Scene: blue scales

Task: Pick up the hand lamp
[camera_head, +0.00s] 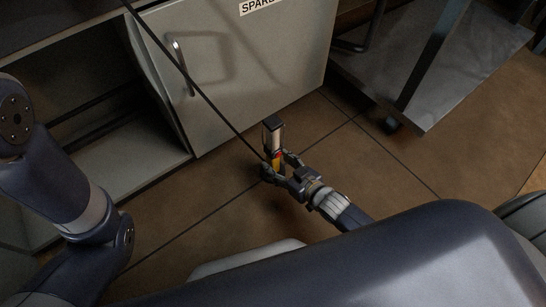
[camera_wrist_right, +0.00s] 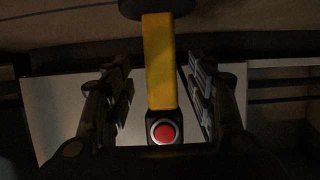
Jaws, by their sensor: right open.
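The hand lamp (camera_head: 274,138) shows upright in the head view, with a black top, a pale upper part, and red and yellow lower down. My right gripper (camera_head: 279,166) is at its lower part, with a finger on either side. In the right wrist view the lamp's yellow body (camera_wrist_right: 159,75) and red round button (camera_wrist_right: 163,132) lie between the two open fingers of the right gripper (camera_wrist_right: 158,85). Gaps show on both sides of the yellow body. The lamp's lower end is partly hidden by the gripper in the head view. My left gripper is out of view; only left arm links show.
A grey cabinet door (camera_head: 245,70) with a handle (camera_head: 181,66) stands behind the lamp, beside an open shelf (camera_head: 135,165). A wheeled metal cart (camera_head: 455,75) is at the upper right. A thin dark line crosses the view to the gripper. Brown tiled floor (camera_head: 390,170) is clear on the right.

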